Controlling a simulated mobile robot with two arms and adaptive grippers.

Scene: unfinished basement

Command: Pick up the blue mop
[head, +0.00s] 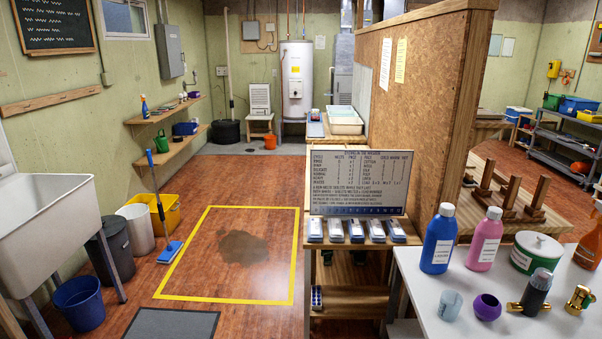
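The blue mop (170,252) stands on the wooden floor at the left in the head view. Its flat blue head rests on the floor beside the left edge of the yellow-taped square. Its thin handle (157,196) rises from the head and tilts to the upper left, with a blue tip near the lower wall shelf. The handle passes in front of a yellow bucket (170,212); I cannot tell what it leans on. Neither of my grippers is in view.
A dark stain (244,247) lies inside the taped square. A white bin (136,230), dark bin (114,250), blue bucket (79,304) and large sink (50,225) line the left. A dark mat (172,325) lies in front. A white table (430,300) with bottles blocks the right.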

